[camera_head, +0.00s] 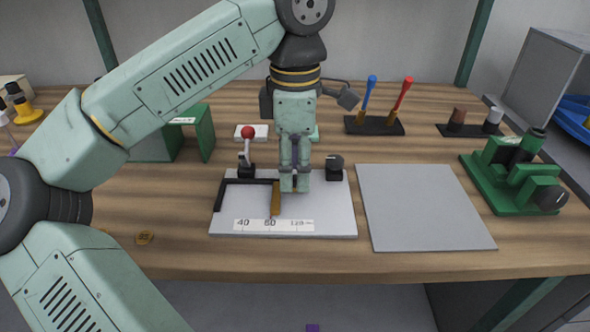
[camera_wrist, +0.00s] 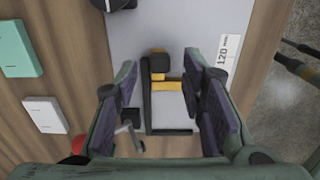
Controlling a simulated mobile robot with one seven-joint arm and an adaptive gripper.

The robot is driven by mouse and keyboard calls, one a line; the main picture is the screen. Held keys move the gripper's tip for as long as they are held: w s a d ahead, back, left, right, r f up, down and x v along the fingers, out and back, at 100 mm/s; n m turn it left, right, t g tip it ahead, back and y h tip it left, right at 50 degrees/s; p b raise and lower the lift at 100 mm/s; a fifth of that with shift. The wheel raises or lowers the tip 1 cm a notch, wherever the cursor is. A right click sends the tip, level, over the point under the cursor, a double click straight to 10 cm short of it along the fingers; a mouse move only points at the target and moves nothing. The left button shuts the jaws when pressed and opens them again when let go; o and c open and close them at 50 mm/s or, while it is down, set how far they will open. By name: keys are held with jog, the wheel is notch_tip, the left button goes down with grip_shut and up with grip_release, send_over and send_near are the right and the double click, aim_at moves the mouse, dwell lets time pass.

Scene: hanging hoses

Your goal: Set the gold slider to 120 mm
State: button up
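The gold slider (camera_head: 275,200) sits near the right end of a black rail (camera_head: 245,181) on a grey board (camera_head: 335,205). Its lower tip is just right of the middle mark on the white scale strip (camera_head: 273,225), left of the 120 mark. In the wrist view, the gold slider (camera_wrist: 170,84) shows beside a dark block, and the 120 label (camera_wrist: 228,50) is at the right. My gripper (camera_head: 294,187) is over the board, just right of the slider. The wrist view shows my gripper (camera_wrist: 159,74) open, fingers apart, with the slider in the gap between them; contact is not visible.
A red-ball lever (camera_head: 247,140) stands behind the board's left part. A black knob (camera_head: 334,167) is at its back right corner. A bare grey plate (camera_head: 422,205) lies to the right, then a green fixture (camera_head: 515,175). Red and blue tools (camera_head: 385,105) stand behind.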

jog(key=shift+f, duration=0.55)
grip_shut()
dwell(0.5)
